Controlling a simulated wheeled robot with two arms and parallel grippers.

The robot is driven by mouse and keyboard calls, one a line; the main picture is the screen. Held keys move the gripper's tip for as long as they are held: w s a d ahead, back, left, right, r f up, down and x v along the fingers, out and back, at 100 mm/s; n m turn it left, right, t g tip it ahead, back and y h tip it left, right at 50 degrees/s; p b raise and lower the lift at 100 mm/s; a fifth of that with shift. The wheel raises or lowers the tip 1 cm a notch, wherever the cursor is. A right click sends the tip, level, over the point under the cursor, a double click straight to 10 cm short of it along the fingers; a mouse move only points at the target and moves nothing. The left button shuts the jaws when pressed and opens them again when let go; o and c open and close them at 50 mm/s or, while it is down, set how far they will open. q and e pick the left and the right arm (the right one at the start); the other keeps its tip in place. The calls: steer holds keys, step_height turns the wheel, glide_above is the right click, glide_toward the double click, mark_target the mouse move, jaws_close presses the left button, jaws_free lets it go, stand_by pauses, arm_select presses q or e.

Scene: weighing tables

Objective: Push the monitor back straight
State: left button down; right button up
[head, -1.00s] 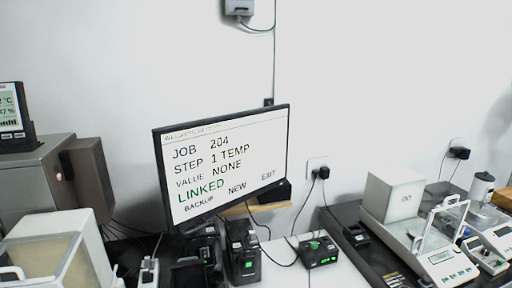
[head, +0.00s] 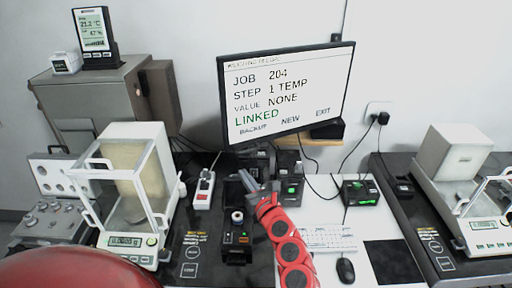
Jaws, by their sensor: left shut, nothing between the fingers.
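The monitor (head: 288,93) stands at the back against the wall and shows JOB 204, STEP 1 TEMP, VALUE NONE and LINKED. It looks turned and tilted: its top and bottom edges slope up to the right. A gap shows between the gripper and the screen in the picture. The monitor's stand is mostly hidden behind black devices. My right gripper is not in view.
A label printer (head: 237,238) and a black device with a green display (head: 291,188) stand close around the gripper. A glass-sided balance (head: 128,241) is at left, another balance (head: 482,237) at right. A keyboard (head: 328,238) and mouse (head: 345,271) lie in front.

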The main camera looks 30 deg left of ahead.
arm_select(q)
steer(key=p, duration=0.7)
glide_toward(228, 143)
steer(key=shift+n, duration=0.3)
steer(key=x, duration=0.5)
steer(key=shift+a+r, duration=0.1)
steer(key=shift+r, duration=0.15)
steer(key=shift+w+a+f, duration=0.2)
steer(key=shift+w+a, duration=0.2)
steer(key=shift+a, duration=0.3)
